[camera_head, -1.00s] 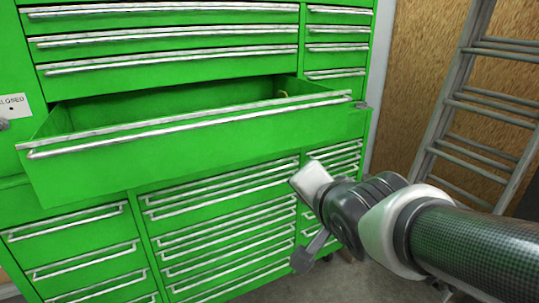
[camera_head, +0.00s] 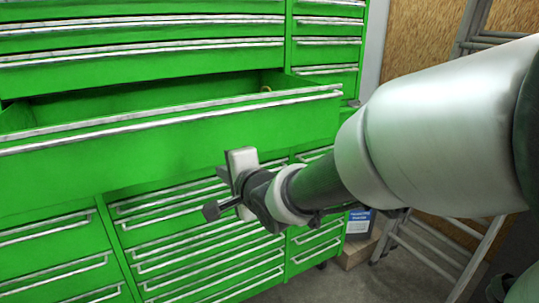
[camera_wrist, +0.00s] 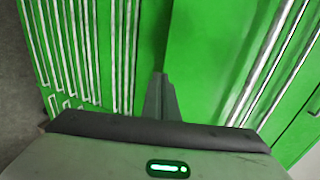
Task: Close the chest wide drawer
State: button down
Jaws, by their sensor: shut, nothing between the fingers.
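The green chest (camera_head: 150,67) fills the left of the head view. Its wide drawer (camera_head: 180,140) is pulled out, and part of its open inside shows behind the long silver handle. My gripper (camera_head: 211,211) is in front of the chest, just below the drawer front's lower edge in the picture. Its fingers are shut together and empty. In the wrist view the shut fingers (camera_wrist: 160,92) point toward the chest, with the wide drawer front (camera_wrist: 212,60) beside them. I cannot tell whether they touch it.
Narrow closed drawers (camera_head: 210,245) lie below the wide drawer, and more closed drawers are above it. A ladder (camera_head: 430,250) leans at the right against a plywood wall. A cardboard box (camera_head: 355,254) stands on the floor by the chest.

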aim_at(214, 163)
jog(key=shift+w+a+r, duration=0.1)
jog(key=shift+w+a, duration=0.4)
jog(key=shift+w, duration=0.3)
jog(key=shift+w+a, duration=0.45)
jog(key=shift+w, duration=0.3)
jog(key=shift+w, duration=0.15)
